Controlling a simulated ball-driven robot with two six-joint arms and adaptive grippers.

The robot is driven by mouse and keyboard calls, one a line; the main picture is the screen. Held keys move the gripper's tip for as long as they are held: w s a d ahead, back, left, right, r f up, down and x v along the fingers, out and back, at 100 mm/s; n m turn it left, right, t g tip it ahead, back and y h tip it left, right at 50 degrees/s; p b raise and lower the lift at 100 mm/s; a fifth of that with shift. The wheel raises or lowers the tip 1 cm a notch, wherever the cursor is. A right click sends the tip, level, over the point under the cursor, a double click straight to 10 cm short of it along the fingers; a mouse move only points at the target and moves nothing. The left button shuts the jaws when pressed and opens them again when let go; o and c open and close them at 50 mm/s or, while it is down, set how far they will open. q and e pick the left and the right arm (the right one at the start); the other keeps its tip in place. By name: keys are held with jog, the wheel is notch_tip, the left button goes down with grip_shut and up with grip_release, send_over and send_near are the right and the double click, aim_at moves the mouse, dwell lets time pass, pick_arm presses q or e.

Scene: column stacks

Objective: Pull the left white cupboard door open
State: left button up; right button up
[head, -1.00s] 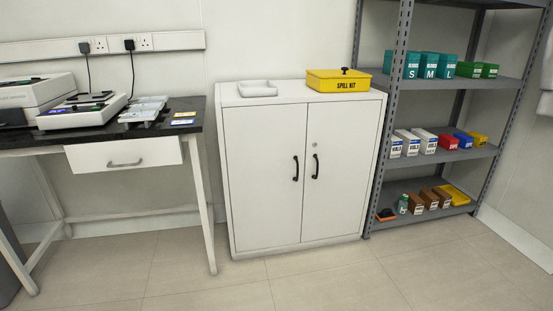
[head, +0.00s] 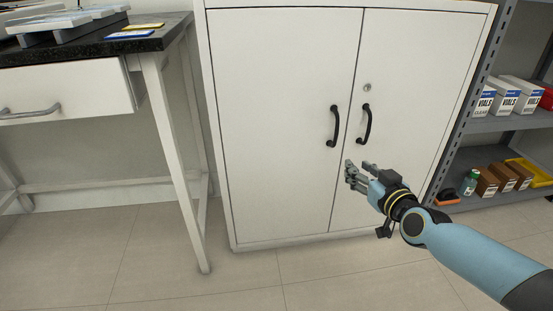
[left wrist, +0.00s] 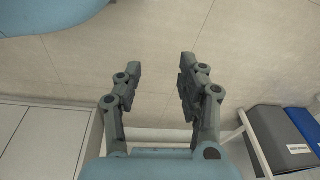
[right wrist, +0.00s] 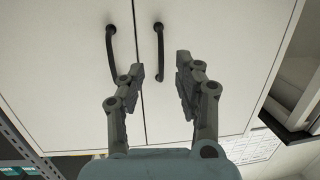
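The white cupboard's left door (head: 280,110) is shut beside the right door (head: 415,90). Its black curved handle (head: 334,126) is near the door's right edge; the right door's handle (head: 366,124) is close beside it. My right gripper (head: 357,167) is open and empty, below the handles and in front of the doors. In the right wrist view the picture is turned over: the left door's handle (right wrist: 159,52) lies ahead of the gap between my right fingers (right wrist: 161,82), apart from them. My left gripper (left wrist: 160,78) is open and empty over the floor, outside the head view.
A desk with a black top (head: 160,38) and a drawer (head: 65,92) stands left, its leg (head: 178,150) close to the cupboard. A grey shelf (head: 515,122) with boxes stands right. The floor in front (head: 250,290) is clear. Bins (left wrist: 285,140) show in the left wrist view.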

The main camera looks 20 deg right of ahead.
jog(key=t+b, duration=0.2)
send_near(338, 126)
jog(key=shift+h, duration=0.3)
jog(key=w+b, duration=0.1)
jog(key=w, duration=0.2)
jog(key=w+b, duration=0.1)
jog(key=w, duration=0.2)
jog(key=w+d+b, duration=0.1)
jog(key=w, duration=0.2)
jog(key=shift+w+d+f, duration=0.1)
jog(key=shift+w+f, duration=0.05)
jog(key=shift+w, duration=0.6)
pick_arm(q)
jog(key=w+d+r+t, duration=0.2)
jog(key=w+r, duration=0.1)
jog(key=r, duration=0.2)
jog(key=shift+w+r+h, duration=0.15)
jog(key=shift+r+h, duration=0.15)
jog(key=shift+r, duration=0.1)
jog(key=shift+d, duration=0.1)
pick_arm(e)
jog(key=shift+c, duration=0.3)
grip_shut()
